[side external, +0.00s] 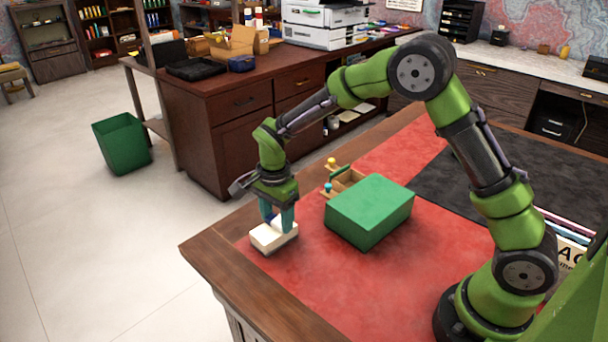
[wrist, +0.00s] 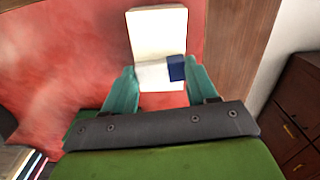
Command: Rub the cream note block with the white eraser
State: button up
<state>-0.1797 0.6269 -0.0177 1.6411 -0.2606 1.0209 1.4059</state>
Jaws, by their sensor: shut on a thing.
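The cream note block (wrist: 158,32) lies on the red leather near the desk's corner. In the side view the cream note block (side external: 262,238) sits below my gripper (side external: 279,221). My gripper's teal fingers are shut on the white eraser (wrist: 153,76), which has a dark blue part (wrist: 176,68) at one end. The eraser overlaps the block's near part in the wrist view, at or just above its top face; I cannot tell whether they touch. In the side view the fingers partly hide the eraser.
The desk's wooden edge (side external: 215,265) is close on the left. Red leather in front of the box is clear. Books (side external: 565,235) lie far right.

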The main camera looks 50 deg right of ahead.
aim_at(267, 232)
jog(key=shift+w+a, duration=0.1)
jog(key=shift+a, duration=1.45)
notch_tip(267, 232, up, 8)
jog(key=shift+f, duration=0.15)
